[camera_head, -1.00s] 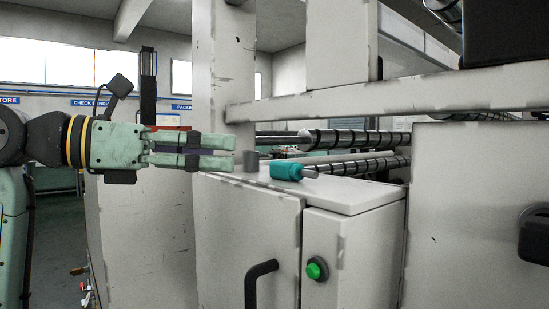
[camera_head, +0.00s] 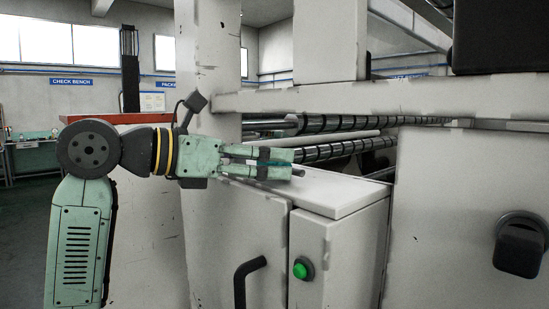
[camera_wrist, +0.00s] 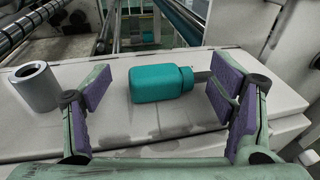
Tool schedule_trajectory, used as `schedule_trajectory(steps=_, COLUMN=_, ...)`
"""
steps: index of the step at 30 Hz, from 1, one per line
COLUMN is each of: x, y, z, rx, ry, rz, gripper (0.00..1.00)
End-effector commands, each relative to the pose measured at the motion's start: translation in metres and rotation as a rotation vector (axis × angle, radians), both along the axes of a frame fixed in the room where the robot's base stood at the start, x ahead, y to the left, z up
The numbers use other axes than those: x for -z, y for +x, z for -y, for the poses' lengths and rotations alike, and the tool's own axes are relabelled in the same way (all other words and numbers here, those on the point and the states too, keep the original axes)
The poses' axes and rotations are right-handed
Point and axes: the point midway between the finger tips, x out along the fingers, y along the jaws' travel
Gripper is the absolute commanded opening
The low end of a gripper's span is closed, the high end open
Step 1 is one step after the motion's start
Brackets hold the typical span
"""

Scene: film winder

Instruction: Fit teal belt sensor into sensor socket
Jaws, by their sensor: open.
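The teal belt sensor (camera_wrist: 160,83) lies on its side on top of the grey cabinet, its thin grey tip pointing right in the wrist view. In the head view only its grey tip (camera_head: 298,172) and a sliver of teal show behind my fingers. My gripper (camera_head: 285,164) is open; in the wrist view its purple-padded fingers (camera_wrist: 160,103) stand wide apart on either side of the sensor, and I cannot tell how close the pads are to it. A grey hollow cylinder (camera_wrist: 36,87), which looks like the sensor socket, stands upright left of the left finger; it is hidden in the head view.
The cabinet top (camera_head: 335,190) is otherwise clear. Striped rollers (camera_head: 340,148) run behind it, and a grey beam (camera_head: 400,98) crosses above. A black handle (camera_head: 247,280) and green button (camera_head: 302,269) are on the cabinet front.

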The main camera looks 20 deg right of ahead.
Motion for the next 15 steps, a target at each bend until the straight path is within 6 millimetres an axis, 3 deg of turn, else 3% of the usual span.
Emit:
schedule_trajectory(steps=7, x=0.0010, y=0.0007, z=0.0021, rx=-0.001, ry=0.000, rz=0.000, gripper=0.77)
schedule_trajectory(steps=15, x=0.0009, y=0.0007, z=0.0019, rx=-0.001, ry=0.000, rz=0.000, gripper=0.60)
